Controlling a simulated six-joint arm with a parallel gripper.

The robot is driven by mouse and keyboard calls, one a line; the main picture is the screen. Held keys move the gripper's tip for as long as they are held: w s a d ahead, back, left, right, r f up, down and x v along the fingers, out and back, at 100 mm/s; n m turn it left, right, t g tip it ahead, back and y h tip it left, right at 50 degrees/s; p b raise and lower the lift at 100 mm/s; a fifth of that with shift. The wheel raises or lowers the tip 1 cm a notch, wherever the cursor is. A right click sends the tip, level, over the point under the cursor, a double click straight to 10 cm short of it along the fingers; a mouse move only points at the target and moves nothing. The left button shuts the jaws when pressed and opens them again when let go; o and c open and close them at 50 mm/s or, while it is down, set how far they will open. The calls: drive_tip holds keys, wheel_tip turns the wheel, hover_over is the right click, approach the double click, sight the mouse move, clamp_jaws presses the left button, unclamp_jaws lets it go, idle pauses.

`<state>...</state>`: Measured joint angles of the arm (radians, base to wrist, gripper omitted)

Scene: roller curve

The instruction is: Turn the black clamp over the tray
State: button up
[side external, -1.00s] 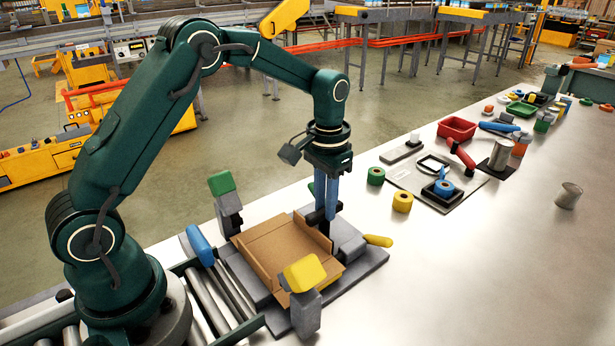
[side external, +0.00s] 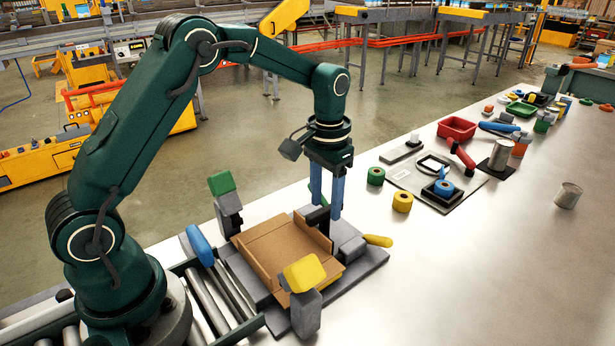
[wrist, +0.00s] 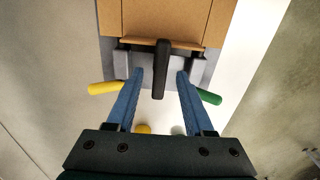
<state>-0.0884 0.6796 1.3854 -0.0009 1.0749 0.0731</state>
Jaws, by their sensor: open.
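The black clamp (wrist: 161,65) is a dark bar between my fingertips in the wrist view, with a visible gap on each side. In the side view the clamp (side external: 318,214) is partly hidden by my fingers at the tray's far right edge. The tray (side external: 283,250) is open brown cardboard lying in a grey fixture; it also shows at the top of the wrist view (wrist: 150,18). My gripper (side external: 326,211) has two blue fingers pointing down, open, one on each side of the clamp (wrist: 160,74). They hold nothing.
Around the tray stand a green-topped post (side external: 222,184), a yellow-topped post (side external: 304,274), a blue-topped part (side external: 200,245) and a yellow handle (side external: 378,241). Green (side external: 376,176) and yellow (side external: 402,201) rolls lie further right. The right foreground of the table is bare.

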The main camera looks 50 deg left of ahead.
sight(325, 209)
drive_tip(key=shift+r, duration=2.2)
drive_tip(key=shift+r, duration=0.1)
drive_tip(key=s+d+r+t, duration=0.2)
drive_tip(key=s+r+t, duration=0.2)
drive_tip(key=s+r, duration=0.55)
drive_tip(key=s+d+f+t, duration=0.1)
drive_tip(key=s+f, duration=0.2)
drive_tip(key=s, duration=0.6)
drive_tip(key=shift+f+t, duration=0.3)
